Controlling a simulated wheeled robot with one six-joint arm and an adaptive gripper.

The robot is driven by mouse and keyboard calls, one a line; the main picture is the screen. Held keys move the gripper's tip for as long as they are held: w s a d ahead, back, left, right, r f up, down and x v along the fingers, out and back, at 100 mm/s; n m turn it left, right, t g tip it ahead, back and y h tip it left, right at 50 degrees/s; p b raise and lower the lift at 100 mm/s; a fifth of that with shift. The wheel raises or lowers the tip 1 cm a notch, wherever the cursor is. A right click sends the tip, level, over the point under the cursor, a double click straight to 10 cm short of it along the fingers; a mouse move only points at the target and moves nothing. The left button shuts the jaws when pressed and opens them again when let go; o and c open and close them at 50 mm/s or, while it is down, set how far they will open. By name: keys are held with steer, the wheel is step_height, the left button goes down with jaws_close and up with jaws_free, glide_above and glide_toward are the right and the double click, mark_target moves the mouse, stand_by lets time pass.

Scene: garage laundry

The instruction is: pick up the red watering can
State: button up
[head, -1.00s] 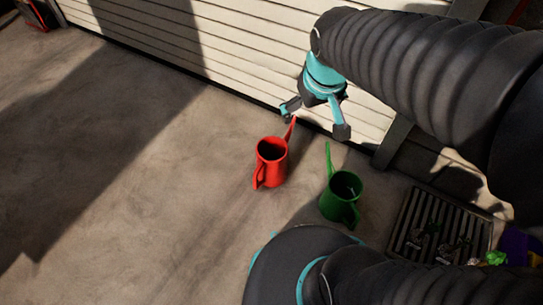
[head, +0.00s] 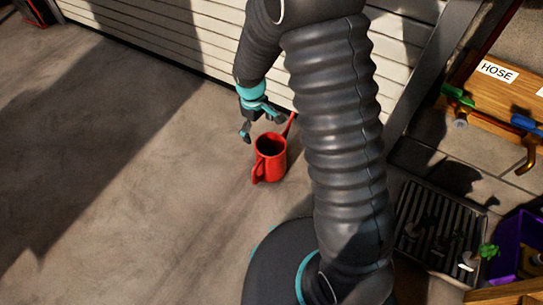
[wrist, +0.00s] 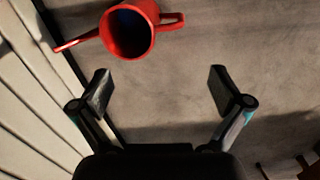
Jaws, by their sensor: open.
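The red watering can (head: 272,165) stands upright on the concrete floor near the slatted door, its spout pointing up and right in the head view. My gripper (head: 261,128) is above it and slightly to its left in that view. In the wrist view the can (wrist: 156,47) lies at the top, ahead of my open fingers (wrist: 158,88), with its handle to the right and spout to the left. Nothing is between the fingers.
A white slatted door (head: 190,45) runs behind the can. A grated mat (head: 432,232), a purple crate (head: 515,262) and a wooden board labelled HOSE (head: 480,90) are at the right. The floor to the left is clear.

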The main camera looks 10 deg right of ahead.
steer(key=n, duration=0.1)
glide_above(257, 163)
step_height(257, 163, down, 6)
steer(key=shift+g, duration=0.4)
step_height(257, 163, down, 10)
steer(key=shift+s+r, duration=0.15)
steer(key=shift+r, duration=0.1)
steer(key=shift+f+b, duration=0.4)
steer(key=shift+f, duration=2.3)
steer(key=c, duration=1.7)
